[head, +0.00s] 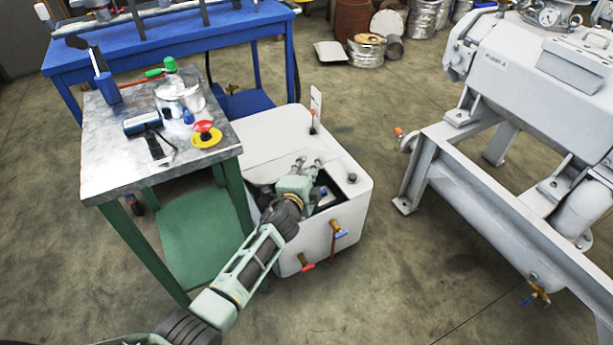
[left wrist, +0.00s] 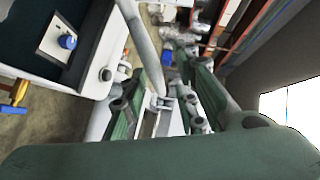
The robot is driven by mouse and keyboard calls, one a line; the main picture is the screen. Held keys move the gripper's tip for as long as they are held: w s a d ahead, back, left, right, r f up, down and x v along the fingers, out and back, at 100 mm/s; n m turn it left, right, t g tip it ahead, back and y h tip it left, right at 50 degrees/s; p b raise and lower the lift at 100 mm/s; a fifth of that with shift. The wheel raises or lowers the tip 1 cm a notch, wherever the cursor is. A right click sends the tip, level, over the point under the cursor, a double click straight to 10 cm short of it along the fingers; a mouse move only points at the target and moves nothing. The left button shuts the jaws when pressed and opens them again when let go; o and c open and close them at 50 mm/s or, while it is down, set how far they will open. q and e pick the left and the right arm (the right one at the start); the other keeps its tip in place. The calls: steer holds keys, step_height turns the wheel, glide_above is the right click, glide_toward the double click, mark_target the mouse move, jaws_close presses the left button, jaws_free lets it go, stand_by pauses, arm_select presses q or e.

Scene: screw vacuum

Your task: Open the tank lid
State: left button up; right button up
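The white tank (head: 320,238) stands on the floor at the centre of the head view. A dark opening with a blue-capped part (head: 323,191) shows in its top; the left wrist view also shows this blue cap (left wrist: 67,41). My left gripper (head: 310,163) is over the top of the tank, its fingers pointing to the far side. Its two fingers are apart in the left wrist view (left wrist: 167,78), with a pale bar (left wrist: 144,45) running toward the gap. I cannot tell whether this bar is the lid's edge or whether the fingers touch it. My arm hides part of the opening. My right gripper is out of view.
A green-legged metal table (head: 110,175) with tools and a red button (head: 204,127) stands close on the left. A white pump frame (head: 480,205) stands on the right. Valves (head: 335,228) stick out of the tank's front. Floor between tank and pump is clear.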

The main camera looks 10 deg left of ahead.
arm_select(q)
steer(key=v, duration=1.2)
steer(key=shift+f, duration=0.1)
steer(key=shift+c, duration=0.5)
